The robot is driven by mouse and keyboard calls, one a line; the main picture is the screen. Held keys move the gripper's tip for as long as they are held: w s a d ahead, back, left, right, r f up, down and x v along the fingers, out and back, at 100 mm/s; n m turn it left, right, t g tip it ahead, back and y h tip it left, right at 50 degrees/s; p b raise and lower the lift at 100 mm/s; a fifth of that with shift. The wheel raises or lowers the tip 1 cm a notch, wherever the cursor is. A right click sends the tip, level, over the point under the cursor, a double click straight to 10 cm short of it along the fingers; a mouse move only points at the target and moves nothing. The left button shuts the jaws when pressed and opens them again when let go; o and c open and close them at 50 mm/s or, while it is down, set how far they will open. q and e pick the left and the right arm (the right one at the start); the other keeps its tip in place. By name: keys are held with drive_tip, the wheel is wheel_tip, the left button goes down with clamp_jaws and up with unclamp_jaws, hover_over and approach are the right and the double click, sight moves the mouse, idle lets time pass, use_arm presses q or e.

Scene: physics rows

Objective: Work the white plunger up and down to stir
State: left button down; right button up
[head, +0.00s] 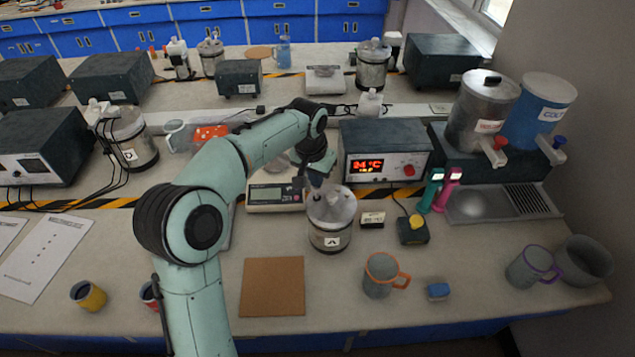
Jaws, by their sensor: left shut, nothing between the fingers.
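A silver canister labelled A (330,238) stands upright on the bench in the middle of the head view. Its pale top, where the white plunger (338,205) seems to be, is small and partly blurred. My left gripper (316,184) is just above and behind the canister's top, shut with nothing in it. I cannot tell whether the fingertips touch the plunger. My right gripper is not in view.
A heater box with a red display (385,160) stands behind the canister, and a scale (272,196) is to its left. A brown mat (273,287), an orange-handled mug (382,275) and a yellow-topped gadget (413,229) are nearby. Two dispensers (482,110) stand right.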

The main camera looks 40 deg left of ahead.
use_arm(q)
drive_tip(key=shift+s+f+b, duration=0.1)
drive_tip(key=shift+f+b, duration=0.5)
drive_tip(key=shift+f, duration=0.85)
drive_tip(key=shift+r+p, duration=0.9)
drive_tip(key=shift+r, duration=0.95)
drive_tip(key=shift+f, duration=0.1)
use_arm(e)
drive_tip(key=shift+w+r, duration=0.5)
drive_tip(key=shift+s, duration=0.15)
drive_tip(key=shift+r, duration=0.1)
